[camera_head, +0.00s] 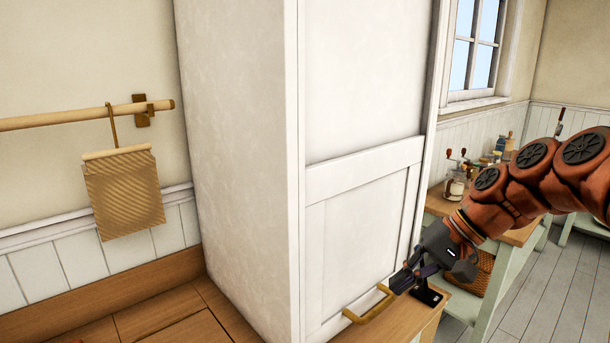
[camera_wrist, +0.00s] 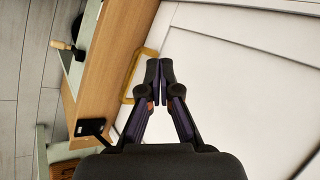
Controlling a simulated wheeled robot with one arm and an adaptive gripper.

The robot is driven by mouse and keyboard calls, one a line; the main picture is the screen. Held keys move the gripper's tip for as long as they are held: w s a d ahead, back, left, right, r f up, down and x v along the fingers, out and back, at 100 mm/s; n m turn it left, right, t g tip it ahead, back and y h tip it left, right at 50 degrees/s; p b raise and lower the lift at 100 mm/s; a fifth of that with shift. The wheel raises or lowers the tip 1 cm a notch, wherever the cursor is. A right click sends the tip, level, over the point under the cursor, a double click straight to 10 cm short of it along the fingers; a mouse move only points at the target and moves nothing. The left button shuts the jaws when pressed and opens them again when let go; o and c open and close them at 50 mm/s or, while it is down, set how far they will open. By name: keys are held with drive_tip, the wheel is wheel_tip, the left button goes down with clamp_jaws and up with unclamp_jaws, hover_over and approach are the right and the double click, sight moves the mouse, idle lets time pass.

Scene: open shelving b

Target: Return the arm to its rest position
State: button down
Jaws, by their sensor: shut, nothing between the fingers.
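My gripper (camera_head: 405,279) is at the lower right of the head view, at the end of my orange arm. It is in front of the lower part of a white cabinet door (camera_head: 362,235), close to a brass handle (camera_head: 370,306). In the wrist view the fingertips of my gripper (camera_wrist: 159,72) are together with nothing between them. The brass handle shows just left of the fingers there (camera_wrist: 138,74). I cannot tell whether the fingers touch the handle or the door.
A wooden counter (camera_head: 160,310) runs below the cabinet. A small black item (camera_head: 430,294) lies near my gripper. A side table with jars (camera_head: 455,186) stands behind my arm at the right. A cloth (camera_head: 124,195) hangs from a rail at the left. Floor (camera_head: 530,295) shows at lower right.

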drive_tip(key=s+a+f+n+g+h+p, duration=0.1)
drive_tip(key=s+a+f+h, duration=0.1)
drive_tip(key=s, duration=0.4)
drive_tip(key=s+a+f+n+g+h+p, duration=0.1)
drive_tip(key=s+a+f, duration=0.15)
drive_tip(key=s, duration=0.35)
drive_tip(key=s+d+f+h, duration=0.2)
drive_tip(key=s+d+f, duration=0.1)
drive_tip(key=s, duration=0.4)
drive_tip(key=s+d+f+n+g+h+p, duration=0.1)
drive_tip(key=s+d+f+h, duration=0.1)
drive_tip(key=s+f, duration=0.2)
drive_tip(key=s, duration=0.3)
drive_tip(key=shift+d+h, duration=0.3)
drive_tip(key=shift+d, duration=0.1)
